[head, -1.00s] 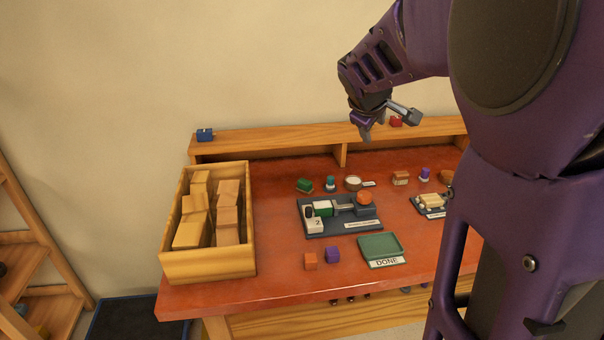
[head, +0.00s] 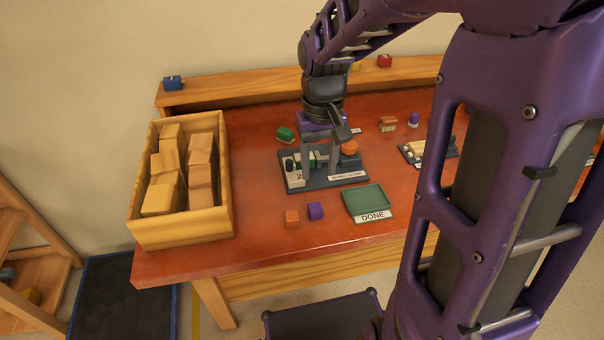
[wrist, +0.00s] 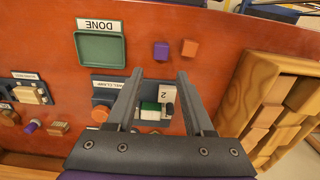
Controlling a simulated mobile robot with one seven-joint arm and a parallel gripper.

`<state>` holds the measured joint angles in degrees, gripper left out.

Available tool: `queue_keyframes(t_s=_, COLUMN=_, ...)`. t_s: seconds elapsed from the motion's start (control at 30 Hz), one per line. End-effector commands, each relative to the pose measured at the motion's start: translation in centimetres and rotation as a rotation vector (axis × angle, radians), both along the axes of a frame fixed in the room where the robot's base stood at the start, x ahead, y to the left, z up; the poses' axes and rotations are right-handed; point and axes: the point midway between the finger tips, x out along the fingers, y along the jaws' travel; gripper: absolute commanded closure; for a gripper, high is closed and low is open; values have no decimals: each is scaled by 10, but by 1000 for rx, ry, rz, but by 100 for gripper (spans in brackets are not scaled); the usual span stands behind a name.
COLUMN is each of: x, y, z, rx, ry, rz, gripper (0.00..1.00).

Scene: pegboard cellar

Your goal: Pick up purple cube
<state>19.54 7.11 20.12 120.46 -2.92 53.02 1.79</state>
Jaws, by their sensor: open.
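The purple cube (head: 316,211) sits on the red bench top, just right of an orange cube (head: 292,218) and left of the green DONE tray (head: 369,201). In the wrist view the purple cube (wrist: 161,51) lies beyond my fingertips, between the tray (wrist: 102,48) and the orange cube (wrist: 189,48). My gripper (head: 320,177) points down, open and empty, above the dark fixture board (head: 290,168) behind the cubes. In the wrist view its two fingers (wrist: 158,78) are spread wide. Nothing hides the purple cube.
A wooden box of blocks (head: 228,200) stands at the bench's left. The fixture carries a green-and-white piece and an orange knob (head: 349,147). A second board (head: 430,152) lies to the right. The bench front around the cubes is clear.

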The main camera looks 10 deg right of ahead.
Motion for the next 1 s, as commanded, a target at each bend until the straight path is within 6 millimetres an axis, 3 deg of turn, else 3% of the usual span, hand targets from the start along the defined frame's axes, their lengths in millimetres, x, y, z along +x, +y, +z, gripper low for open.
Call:
queue_keyframes(t_s=0.1, x=-1, y=0, z=-30, rx=1, ry=5, rz=1, gripper=48)
queue_keyframes(t_s=0.3, x=0, y=0, z=-64, rx=0, ry=2, rz=2, gripper=48)
queue_keyframes(t_s=0.53, x=1, y=0, z=-79, rx=-1, ry=-1, rz=1, gripper=48)
queue_keyframes(t_s=0.8, x=1, y=3, z=-118, rx=-1, ry=2, rz=2, gripper=48)
queue_keyframes(t_s=1.0, x=1, y=3, z=-125, rx=-2, ry=-2, rz=2, gripper=48)
